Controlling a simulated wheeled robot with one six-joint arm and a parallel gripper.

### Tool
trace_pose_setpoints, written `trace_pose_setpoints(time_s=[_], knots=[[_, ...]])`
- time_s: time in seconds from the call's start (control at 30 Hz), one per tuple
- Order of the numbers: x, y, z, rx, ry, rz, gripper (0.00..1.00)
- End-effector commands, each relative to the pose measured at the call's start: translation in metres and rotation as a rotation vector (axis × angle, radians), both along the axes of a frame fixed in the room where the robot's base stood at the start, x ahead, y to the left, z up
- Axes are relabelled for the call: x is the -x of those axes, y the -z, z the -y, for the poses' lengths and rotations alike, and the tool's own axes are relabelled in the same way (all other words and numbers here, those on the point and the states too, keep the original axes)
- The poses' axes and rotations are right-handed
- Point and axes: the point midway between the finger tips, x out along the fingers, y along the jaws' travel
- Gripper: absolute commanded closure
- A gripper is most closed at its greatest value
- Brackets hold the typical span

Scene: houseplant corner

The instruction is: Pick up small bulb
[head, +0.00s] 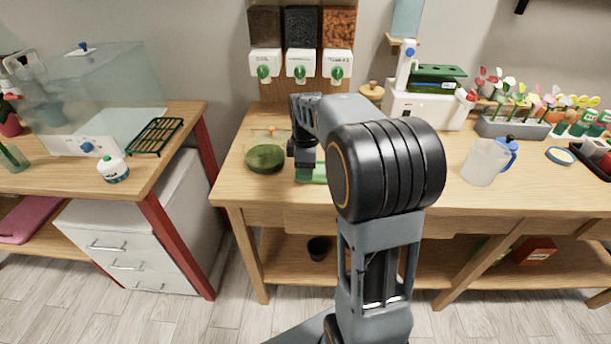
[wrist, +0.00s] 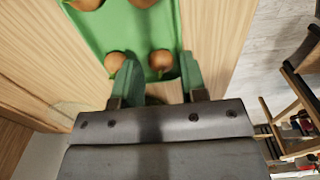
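Several brown bulbs lie on a green tray (wrist: 130,32) in the wrist view. One small bulb (wrist: 160,61) is between my gripper's (wrist: 159,66) fingertips in the picture, with gaps on both sides. Another small bulb (wrist: 115,62) is just left of the left fingertip. Two larger-looking bulbs are cut off by the top edge, one at left (wrist: 86,3) and one at right (wrist: 142,3). My gripper is open and empty, its green fingers spread. In the head view only part of the tray (head: 318,174) shows; my arm hides the bulbs.
A dark green round cushion-like thing (head: 266,158) lies left of the tray on the wooden table (head: 240,185). Dispensers (head: 301,65) stand behind. A white machine (head: 422,105) and a translucent jug (head: 484,162) stand to the right. The table front right of my arm is clear.

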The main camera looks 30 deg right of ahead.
Motion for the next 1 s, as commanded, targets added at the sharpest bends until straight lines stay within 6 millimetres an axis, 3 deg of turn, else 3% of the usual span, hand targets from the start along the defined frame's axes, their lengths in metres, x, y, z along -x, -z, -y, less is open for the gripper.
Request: trace_pose_setpoints(time_s=[0.03, 0.27, 0.63, 1.0], knots=[[0.0026, 0.0095, -0.0007, -0.005, 0.000, -0.017, 0.60], [0.0034, 0.0137, -0.0009, -0.006, 0.001, -0.023, 0.60], [0.0029, 0.0146, -0.0001, -0.004, 0.001, -0.019, 0.96], [0.0030, 0.0144, 0.0005, -0.002, 0.000, -0.020, 0.97]])
